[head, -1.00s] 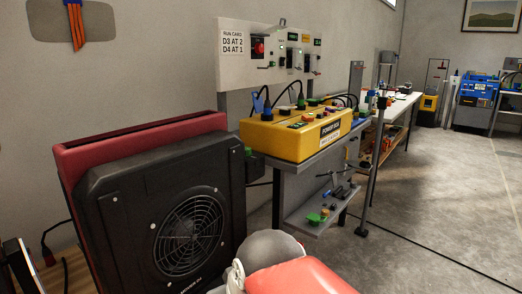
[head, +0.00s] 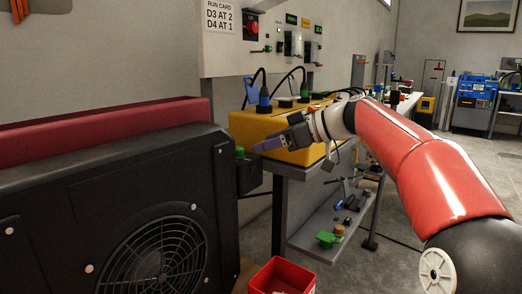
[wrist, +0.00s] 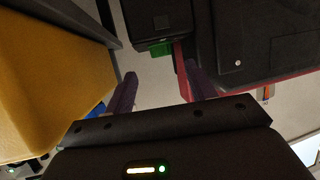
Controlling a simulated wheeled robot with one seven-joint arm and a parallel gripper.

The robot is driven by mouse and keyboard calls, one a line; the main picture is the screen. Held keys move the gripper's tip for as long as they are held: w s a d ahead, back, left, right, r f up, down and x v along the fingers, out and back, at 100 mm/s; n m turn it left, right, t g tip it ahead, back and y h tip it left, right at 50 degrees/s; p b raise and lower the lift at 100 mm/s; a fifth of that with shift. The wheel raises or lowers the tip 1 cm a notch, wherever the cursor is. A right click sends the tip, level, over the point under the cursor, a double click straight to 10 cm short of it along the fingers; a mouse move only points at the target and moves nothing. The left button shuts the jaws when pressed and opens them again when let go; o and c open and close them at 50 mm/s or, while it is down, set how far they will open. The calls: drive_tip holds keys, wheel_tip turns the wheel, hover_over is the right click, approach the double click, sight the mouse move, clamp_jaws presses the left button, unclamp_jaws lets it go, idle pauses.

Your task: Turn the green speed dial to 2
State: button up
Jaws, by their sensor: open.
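A small green part (head: 240,152), which looks like the green dial, sits on a dark box (head: 249,176) between the black fan unit (head: 120,205) and the yellow power box (head: 250,128). Its pointer and markings are too small to read. My gripper (head: 262,146) is just right of the green part, in front of the yellow box, with its purple-grey fingers pointing left. In the wrist view the green part (wrist: 161,48) lies beyond and roughly between the fingertips (wrist: 160,75). The fingers are apart, with nothing between them.
A run card (head: 219,17) reads "D3 AT 2, D4 AT 1". The red-backed fan unit fills the left. A red bin (head: 282,277) stands below, and a grey shelf (head: 325,225) holds small parts. Black cables rise from the yellow box.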

sight(247, 158)
drive_tip(key=x, duration=0.6)
drive_tip(key=shift+a+f, duration=0.2)
drive_tip(key=shift+a, duration=0.05)
